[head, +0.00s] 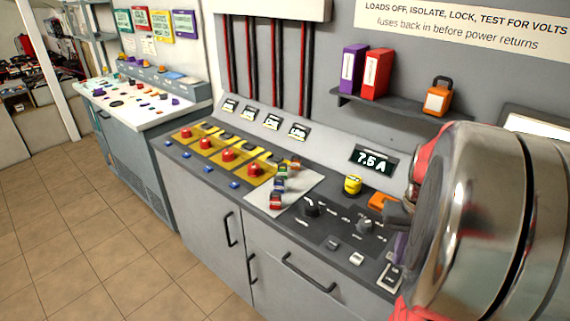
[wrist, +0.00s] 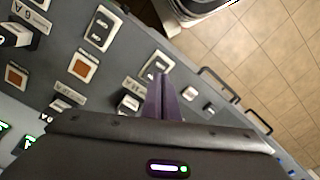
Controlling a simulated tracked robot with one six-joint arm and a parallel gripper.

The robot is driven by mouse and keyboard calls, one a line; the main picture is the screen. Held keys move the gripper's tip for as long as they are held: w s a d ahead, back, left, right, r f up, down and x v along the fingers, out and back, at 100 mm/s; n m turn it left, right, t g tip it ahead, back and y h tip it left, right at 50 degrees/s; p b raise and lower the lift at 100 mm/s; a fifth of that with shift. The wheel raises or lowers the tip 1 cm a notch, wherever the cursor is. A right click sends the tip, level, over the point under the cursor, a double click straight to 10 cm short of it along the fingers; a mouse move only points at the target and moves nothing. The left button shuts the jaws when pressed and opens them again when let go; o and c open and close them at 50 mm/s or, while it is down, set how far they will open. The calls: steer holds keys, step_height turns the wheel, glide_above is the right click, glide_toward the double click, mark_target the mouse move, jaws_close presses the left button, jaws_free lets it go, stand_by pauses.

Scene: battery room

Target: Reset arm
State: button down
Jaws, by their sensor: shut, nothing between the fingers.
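My gripper (wrist: 161,78) shows in the wrist view as two purple fingers pressed together with nothing between them. It hangs over the grey control panel (wrist: 50,85), close to black rocker switches and orange square buttons (wrist: 82,67). I cannot tell whether the fingertips touch the panel. In the head view my shiny metal arm fills the right side and hides most of my gripper; only a bit of purple shows at its left edge.
The console carries red knobs on yellow plates (head: 228,155), a white mat (head: 297,197) with several small fuses, a yellow knob (head: 352,185) and dials. A shelf (head: 400,106) above holds binders and an orange padlock (head: 438,100). Tiled floor (head: 90,220) is clear at left.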

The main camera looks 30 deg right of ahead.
steer(key=w+a+r+n+t, duration=0.1)
steer(key=a+r+n+t, duration=0.1)
steer(key=a, duration=0.8)
steer(key=w+a+r+n+t, duration=0.1)
steer(key=a+r+n, duration=0.2)
steer(key=a, duration=0.7)
steer(key=a+r+n+t, duration=0.2)
steer(key=a+r, duration=0.3)
steer(key=a, duration=0.6)
steer(key=shift+w+t, duration=0.3)
steer(key=shift+w, duration=0.1)
steer(key=shift+a, duration=0.1)
